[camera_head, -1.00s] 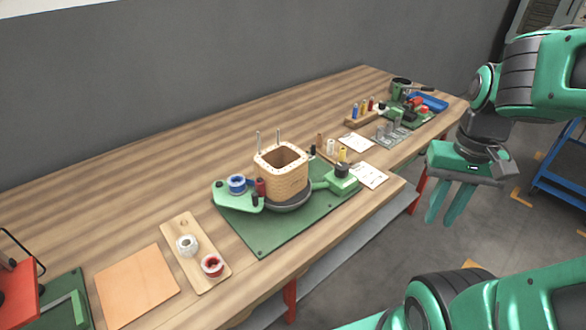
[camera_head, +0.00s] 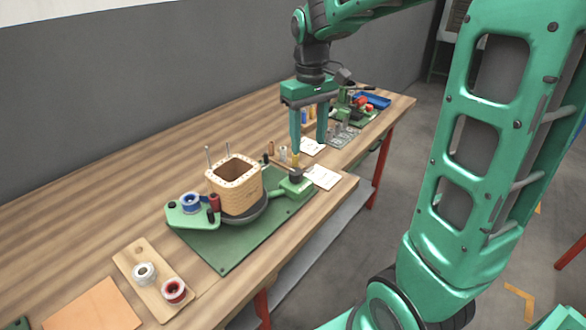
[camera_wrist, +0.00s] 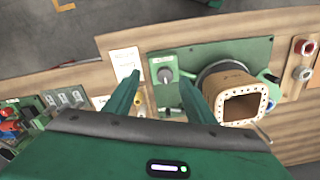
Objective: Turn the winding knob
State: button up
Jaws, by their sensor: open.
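The winding knob (camera_head: 295,175) is a small dark grey knob on a green box at the right end of the winding stand. The wrist view shows the knob (camera_wrist: 165,75) from above, between the lines of my two fingers and well below them. My gripper (camera_head: 309,147) is open and empty, fingers pointing down, above the table and up and to the right of the knob in the head view. It touches nothing that I can see. The wooden coil former (camera_head: 235,190) stands on a dark round turntable beside the knob box.
The green base plate (camera_head: 225,255) carries the stand. A blue spool (camera_head: 190,202) sits at its left, and a wooden tray (camera_head: 150,275) holds two spools. White cards (camera_head: 322,177) and small coloured bobbins lie near the gripper. A blue tray (camera_head: 375,101) is at the far end.

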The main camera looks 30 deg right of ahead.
aim_at(296, 171)
jog(key=shift+n, duration=0.5)
jog(key=w+f, duration=0.1)
jog(key=f, duration=0.2)
jog(key=w+a+f, duration=0.1)
jog(key=f, duration=0.3)
jog(key=a+f, duration=0.1)
jog(key=f, duration=0.3)
jog(key=shift+w, duration=0.4)
